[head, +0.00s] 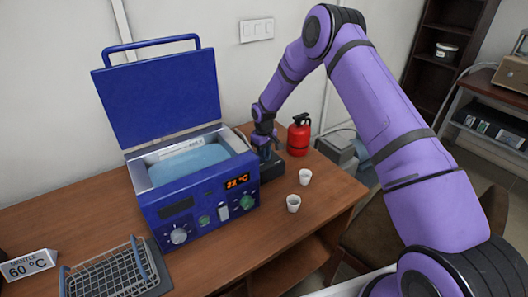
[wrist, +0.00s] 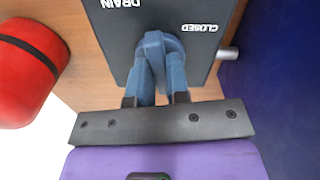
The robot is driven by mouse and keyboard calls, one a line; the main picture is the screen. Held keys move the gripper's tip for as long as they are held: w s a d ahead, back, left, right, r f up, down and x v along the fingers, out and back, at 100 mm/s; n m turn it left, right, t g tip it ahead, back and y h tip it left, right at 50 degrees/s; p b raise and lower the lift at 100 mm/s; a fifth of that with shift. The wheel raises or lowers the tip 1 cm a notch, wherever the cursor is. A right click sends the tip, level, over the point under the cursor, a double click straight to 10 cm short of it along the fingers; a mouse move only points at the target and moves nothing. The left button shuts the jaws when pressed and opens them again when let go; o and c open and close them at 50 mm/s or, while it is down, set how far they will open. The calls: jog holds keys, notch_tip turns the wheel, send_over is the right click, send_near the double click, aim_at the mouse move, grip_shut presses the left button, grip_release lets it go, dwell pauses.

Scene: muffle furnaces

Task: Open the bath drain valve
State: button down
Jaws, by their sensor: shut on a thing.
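The blue bath (head: 165,217) stands on the wooden table with its lid (head: 160,95) raised and pale blue liquid (head: 188,165) inside. A dark valve block (head: 272,168) sits at the bath's right side. In the wrist view the block (wrist: 112,45) shows the words DRAIN and CLOSED upside down. Its blue-grey valve handle (wrist: 155,42) points down the picture towards my gripper. My gripper (wrist: 157,92) is shut on the handle, with a finger on each side. In the head view my gripper (head: 265,143) is over the block and its fingertips are hard to make out.
A red extinguisher (head: 299,137) stands close to the right of my gripper; it also shows in the wrist view (wrist: 25,70). A wire basket (head: 110,273) and a 60 °C sign (head: 28,264) are at front left.

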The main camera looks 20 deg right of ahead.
jog(key=shift+m, duration=1)
jog(key=c, duration=1.1)
grip_release()
notch_tip(320, 180, up, 11)
jog(key=shift+f, duration=0.1)
